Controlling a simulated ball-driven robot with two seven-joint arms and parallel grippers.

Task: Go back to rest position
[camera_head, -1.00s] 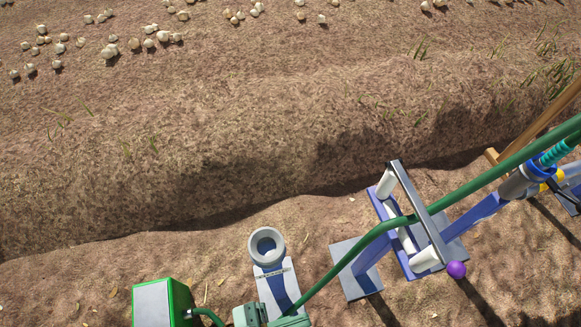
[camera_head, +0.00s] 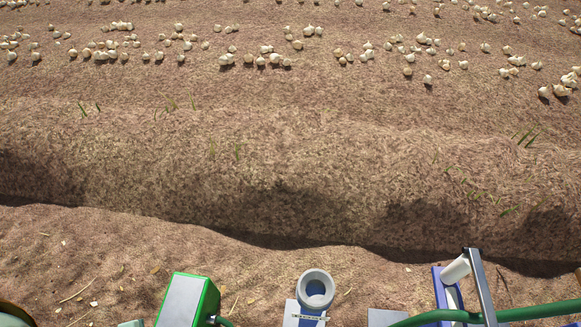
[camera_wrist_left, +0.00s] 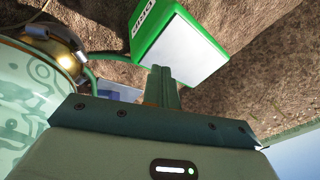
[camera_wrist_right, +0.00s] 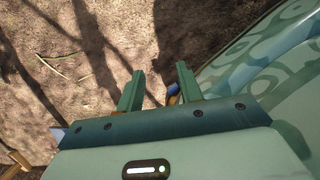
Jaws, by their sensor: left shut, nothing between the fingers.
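My left gripper (camera_wrist_left: 162,88) shows in the left wrist view with its two green fingers closed together and nothing between them. In that picture the fingertips overlap the lower edge of a green box with a white face (camera_wrist_left: 180,45). My right gripper (camera_wrist_right: 158,88) shows in the right wrist view with its fingers spread apart and empty over bare soil. Neither pair of fingertips can be made out in the head view.
In the head view the green box (camera_head: 187,302) and a grey ring on a stand (camera_head: 316,290) are at the bottom. A blue frame with white rollers (camera_head: 456,272) and a green pipe (camera_head: 540,311) are at lower right. Onions (camera_head: 227,59) lie across the far soil.

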